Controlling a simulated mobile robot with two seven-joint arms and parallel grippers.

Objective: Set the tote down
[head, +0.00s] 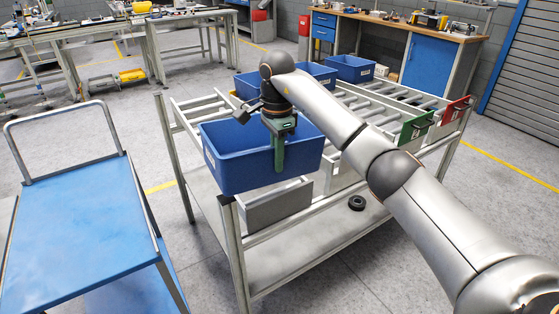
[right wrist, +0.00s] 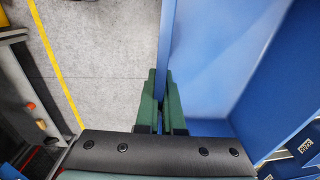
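A blue tote (head: 228,170) is at the front left end of the roller rack (head: 236,240), overhanging its near corner. I cannot tell whether its underside bears fully on the rails. My right gripper (head: 279,160) reaches down at the tote's near right side with its green fingers over the wall. In the right wrist view, the green fingers (right wrist: 160,105) stand on both sides of the tote's wall (right wrist: 168,38), shut on it. The tote's inside looks empty where it shows. My left gripper is in neither view.
More blue totes (head: 350,68) stand at the rack's back. A blue-topped cart (head: 80,232) stands left, with a floor gap between. A black ring (head: 356,203) lies on the rack's lower shelf. Green (head: 416,129) and red (head: 456,109) handled panels are at the rack's right. Workbenches stand behind.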

